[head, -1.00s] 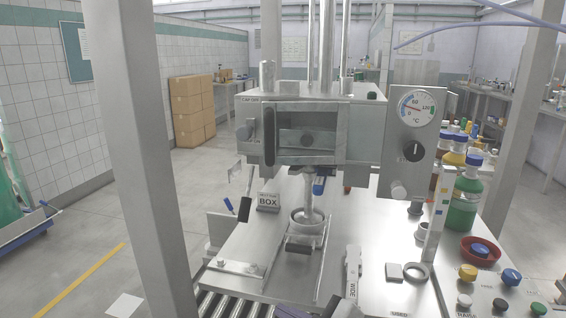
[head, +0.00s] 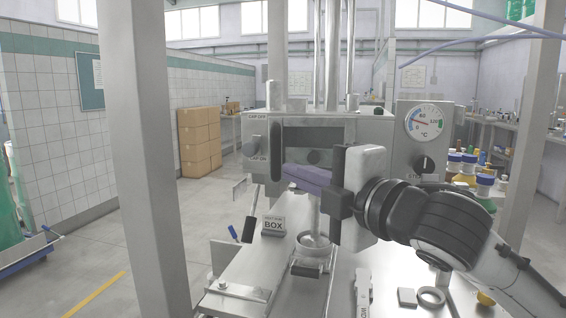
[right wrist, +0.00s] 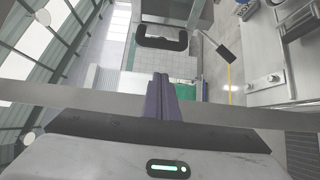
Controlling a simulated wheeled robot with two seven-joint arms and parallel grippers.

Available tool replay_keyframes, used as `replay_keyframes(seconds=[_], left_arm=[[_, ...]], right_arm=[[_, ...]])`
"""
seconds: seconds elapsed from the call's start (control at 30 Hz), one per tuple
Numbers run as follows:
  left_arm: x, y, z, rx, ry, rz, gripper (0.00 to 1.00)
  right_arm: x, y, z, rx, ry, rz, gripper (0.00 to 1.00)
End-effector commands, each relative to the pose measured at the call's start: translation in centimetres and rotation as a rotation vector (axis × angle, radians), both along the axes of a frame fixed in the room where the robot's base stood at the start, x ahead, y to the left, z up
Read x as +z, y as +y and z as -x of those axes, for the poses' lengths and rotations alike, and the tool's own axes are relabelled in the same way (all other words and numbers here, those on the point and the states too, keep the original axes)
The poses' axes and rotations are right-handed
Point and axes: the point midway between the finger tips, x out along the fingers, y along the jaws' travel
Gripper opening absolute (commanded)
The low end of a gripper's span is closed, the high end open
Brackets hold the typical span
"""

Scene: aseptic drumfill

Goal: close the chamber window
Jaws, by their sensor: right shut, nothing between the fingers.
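The chamber (head: 372,130) is a grey metal box above the steel table. Its window (head: 310,122) is a framed pane on the front, with a black upright handle (head: 275,150) at its left side. The handle also shows ahead of the fingers in the right wrist view (right wrist: 162,44). I cannot tell how far the window stands from the chamber front. My right gripper (head: 288,171) is shut and empty; its purple fingers point left across the window's lower part, tips near the handle but apart from it. Its body hides the window's right side. My left gripper is not in view.
A dial panel (head: 421,150) stands right of the chamber, partly behind my right arm. Below are a filling nozzle (head: 313,215), a BOX sign (head: 273,225) and a grey ring (head: 431,297). Bottles (head: 484,185) stand at the right. A thick post (head: 145,160) rises at left.

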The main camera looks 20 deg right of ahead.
Motion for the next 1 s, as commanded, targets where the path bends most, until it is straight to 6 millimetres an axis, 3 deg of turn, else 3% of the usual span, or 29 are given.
replay_keyframes(seconds=[0.27, 0.4, 0.6, 1.0], left_arm=[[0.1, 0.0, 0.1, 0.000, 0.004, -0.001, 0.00], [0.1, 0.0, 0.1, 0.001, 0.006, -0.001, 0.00], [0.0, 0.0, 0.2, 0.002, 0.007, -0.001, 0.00], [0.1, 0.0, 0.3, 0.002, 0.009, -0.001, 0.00]], right_arm=[[0.0, 1.7, -5.8, 0.002, 0.001, -0.002, 0.00], [-0.1, 0.3, -7.6, -0.003, 0.002, -0.002, 0.00], [-0.1, -0.4, -8.8, 0.000, 0.000, -0.001, 0.00], [-0.1, -0.4, -9.0, -0.003, 0.001, -0.002, 0.00]])
